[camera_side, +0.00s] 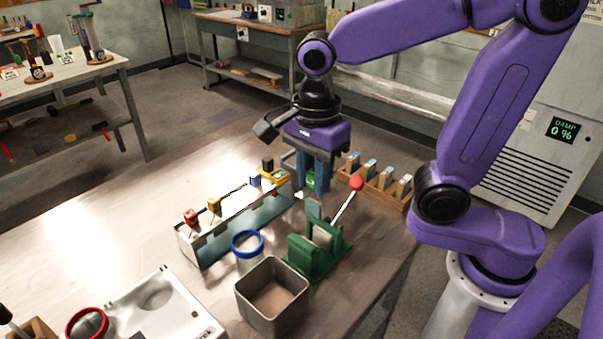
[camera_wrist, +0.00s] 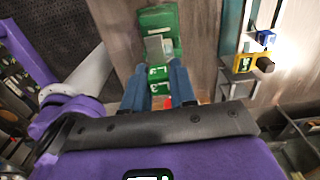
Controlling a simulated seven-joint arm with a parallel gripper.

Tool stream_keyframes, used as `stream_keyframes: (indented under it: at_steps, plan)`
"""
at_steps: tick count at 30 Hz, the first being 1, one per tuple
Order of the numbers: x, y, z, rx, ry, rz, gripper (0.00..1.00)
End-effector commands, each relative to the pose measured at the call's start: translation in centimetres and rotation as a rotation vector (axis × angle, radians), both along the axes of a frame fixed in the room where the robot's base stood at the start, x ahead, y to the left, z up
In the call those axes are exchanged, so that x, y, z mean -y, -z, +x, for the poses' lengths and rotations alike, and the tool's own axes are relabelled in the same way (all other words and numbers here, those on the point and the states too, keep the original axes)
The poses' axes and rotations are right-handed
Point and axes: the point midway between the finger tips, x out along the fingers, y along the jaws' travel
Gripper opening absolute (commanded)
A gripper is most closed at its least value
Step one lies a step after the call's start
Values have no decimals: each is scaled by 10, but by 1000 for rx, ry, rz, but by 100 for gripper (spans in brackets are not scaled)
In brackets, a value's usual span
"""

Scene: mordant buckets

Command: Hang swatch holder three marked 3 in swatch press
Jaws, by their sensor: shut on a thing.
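My gripper (camera_side: 313,184) is shut on a green swatch holder (camera_side: 310,179), held above the table just behind the press. In the wrist view the press (camera_wrist: 160,18) lies beyond the fingertips. The holder looks apart from the press.
A metal rail stand (camera_side: 207,252) with red, yellow and blue holders is left of the press. A blue-rimmed jar (camera_side: 247,252) and an open metal bucket (camera_side: 264,316) stand close by. A wooden rack (camera_side: 395,202) is behind right. The table's left middle is clear.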

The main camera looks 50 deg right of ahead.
Motion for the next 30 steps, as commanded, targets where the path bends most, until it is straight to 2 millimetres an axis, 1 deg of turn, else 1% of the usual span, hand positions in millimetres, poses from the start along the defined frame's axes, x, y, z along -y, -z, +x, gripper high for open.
stream_keyframes:
  at_steps: [14,20,30]
  plan:
    - [1,0,-1,0,15,0,0]
    - [1,9,-1,-2,14,-1,0]
    - [1,29,-1,-2,14,-1,0]
